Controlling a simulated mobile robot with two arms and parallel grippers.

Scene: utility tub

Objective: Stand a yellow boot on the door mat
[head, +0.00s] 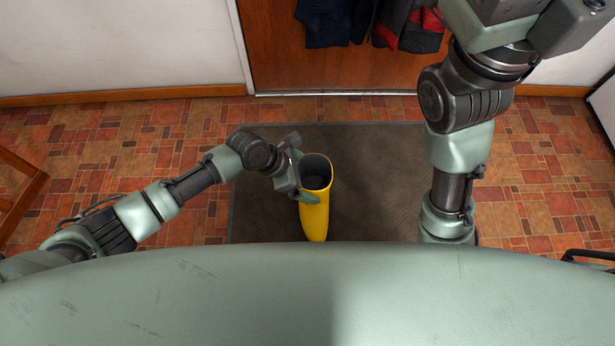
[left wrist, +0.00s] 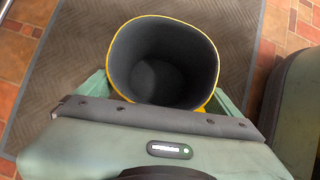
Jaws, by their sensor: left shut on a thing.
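The yellow boot (head: 316,216) is upright over the door mat (head: 375,180), with its dark grey opening facing up. My left gripper (head: 306,190) is shut on the boot near the top of its shaft. In the left wrist view the boot (left wrist: 163,65) shows its round opening with a yellow rim, and the mat (left wrist: 75,75) lies below. My own body hides the lower part of the boot in the head view. I cannot tell whether its sole touches the mat. My right arm is raised at the right; its fingertips are out of view.
A wooden door (head: 330,72) with dark clothes (head: 405,22) hanging on it stands behind the mat. Red-brown tile floor (head: 100,150) surrounds the mat. A wooden piece of furniture (head: 22,185) stands at the left edge. The mat's right part is clear.

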